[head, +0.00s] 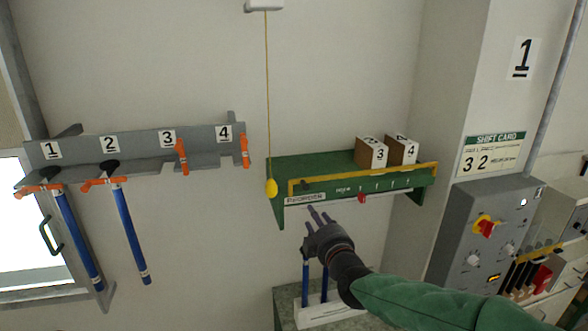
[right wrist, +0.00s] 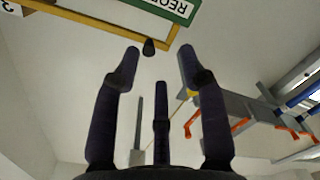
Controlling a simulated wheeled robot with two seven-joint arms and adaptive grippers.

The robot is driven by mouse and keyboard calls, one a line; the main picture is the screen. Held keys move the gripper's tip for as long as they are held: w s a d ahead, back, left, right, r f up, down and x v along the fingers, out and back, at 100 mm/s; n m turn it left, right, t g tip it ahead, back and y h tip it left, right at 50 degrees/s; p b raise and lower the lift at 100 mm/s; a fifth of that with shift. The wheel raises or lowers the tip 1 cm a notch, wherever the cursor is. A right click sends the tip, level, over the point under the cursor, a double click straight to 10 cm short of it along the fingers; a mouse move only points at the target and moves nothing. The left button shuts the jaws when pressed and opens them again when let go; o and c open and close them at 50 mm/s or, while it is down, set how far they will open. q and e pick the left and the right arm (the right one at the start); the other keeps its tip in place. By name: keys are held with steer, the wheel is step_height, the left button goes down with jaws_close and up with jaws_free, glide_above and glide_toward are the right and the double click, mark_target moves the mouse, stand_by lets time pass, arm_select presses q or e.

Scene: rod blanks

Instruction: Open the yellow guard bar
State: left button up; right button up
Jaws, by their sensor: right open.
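The yellow guard bar (head: 345,176) runs across the front of the green wall shelf (head: 315,166) in the head view, with a small dark knob near its left end. In the right wrist view the guard bar (right wrist: 98,27) crosses the top left, and the black knob (right wrist: 149,47) shows just beyond my fingertips. My right gripper (head: 318,214) is open and empty, in front of and below the shelf's left part. Its spread fingers (right wrist: 158,66) point towards the knob, apparently without touching it. My left gripper is out of view.
Two numbered boxes (head: 371,153) stand on the shelf. A yellow pull (head: 271,188) hangs on a cord left of it. A grey rack (head: 140,150) with blue rods (head: 130,235) is at left. A control panel (head: 487,235) stands at right.

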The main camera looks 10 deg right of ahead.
mark_target(306, 188)
steer(key=shift+t, duration=0.3)
steer(key=w+r+p, duration=0.1)
steer(key=w, duration=0.2)
steer(key=w+r+p, duration=0.1)
steer(key=w, duration=0.3)
steer(key=w+r+p, duration=0.1)
steer(key=w, duration=0.3)
steer(key=shift+r+p, duration=0.2)
steer(key=shift+p, duration=0.2)
steer(key=shift+s, duration=0.1)
jaws_close()
